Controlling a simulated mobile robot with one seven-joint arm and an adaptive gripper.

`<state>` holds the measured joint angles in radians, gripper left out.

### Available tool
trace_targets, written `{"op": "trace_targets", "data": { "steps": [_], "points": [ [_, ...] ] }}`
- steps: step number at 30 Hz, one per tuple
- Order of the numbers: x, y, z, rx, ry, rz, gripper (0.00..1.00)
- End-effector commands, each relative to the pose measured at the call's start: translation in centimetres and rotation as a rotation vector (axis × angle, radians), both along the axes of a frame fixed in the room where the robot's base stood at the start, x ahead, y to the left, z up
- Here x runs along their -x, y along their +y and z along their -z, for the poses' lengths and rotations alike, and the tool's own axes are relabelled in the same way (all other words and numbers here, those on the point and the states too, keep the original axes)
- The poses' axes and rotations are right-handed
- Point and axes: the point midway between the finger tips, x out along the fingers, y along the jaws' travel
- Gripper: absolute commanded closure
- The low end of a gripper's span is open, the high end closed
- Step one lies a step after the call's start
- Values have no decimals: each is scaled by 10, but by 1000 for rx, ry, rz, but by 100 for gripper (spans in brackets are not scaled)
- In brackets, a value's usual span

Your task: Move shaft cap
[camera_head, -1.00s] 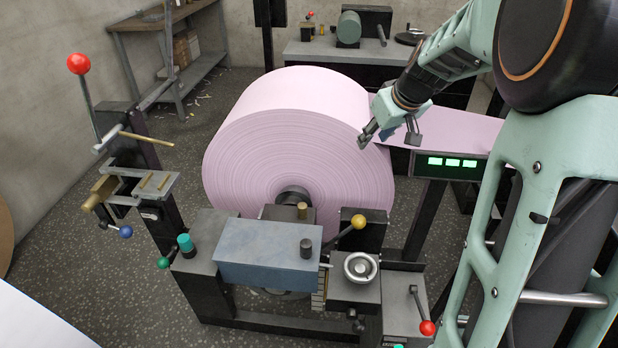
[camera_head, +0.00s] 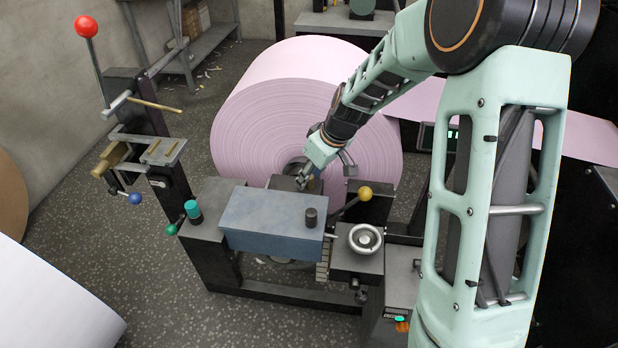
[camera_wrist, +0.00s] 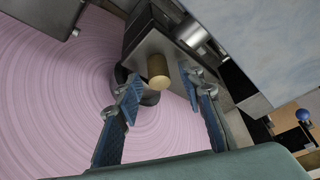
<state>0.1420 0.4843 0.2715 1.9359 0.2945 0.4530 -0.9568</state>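A grey block with a short brass knob sits over the roll's shaft and looks like the shaft cap (camera_wrist: 138,50); its brass knob (camera_wrist: 158,70) stands up from it in the wrist view. In the head view the block (camera_head: 282,183) shows behind the blue-grey box, and my gripper's finger covers the knob's place. My gripper (camera_head: 326,174) is open and empty just above the block. In the wrist view its two blue-padded fingers (camera_wrist: 162,90) are apart, with the knob between and beyond their tips. I cannot tell any contact. The dark shaft end (camera_wrist: 150,97) is partly hidden under the block.
The large pink roll (camera_head: 285,105) stands behind. A blue-grey box (camera_head: 270,218), a yellow-knobbed lever (camera_head: 364,194) and a handwheel (camera_head: 365,238) crowd the front. A red-knobbed lever (camera_head: 86,24) stands at left. Open floor (camera_head: 190,325) lies at front left.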

Motion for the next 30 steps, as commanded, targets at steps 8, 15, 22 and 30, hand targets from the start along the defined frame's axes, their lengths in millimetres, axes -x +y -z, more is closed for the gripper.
{"op": "trace_targets", "data": {
  "steps": [8, 15, 22, 30],
  "points": [
    [-4, 3, 11, 0, -2, 2, 64],
    [-4, 3, 10, 0, -2, 2, 73],
    [-4, 3, 10, 0, -2, 2, 98],
    [-4, 3, 10, 0, -2, 2, 100]
  ]
}}
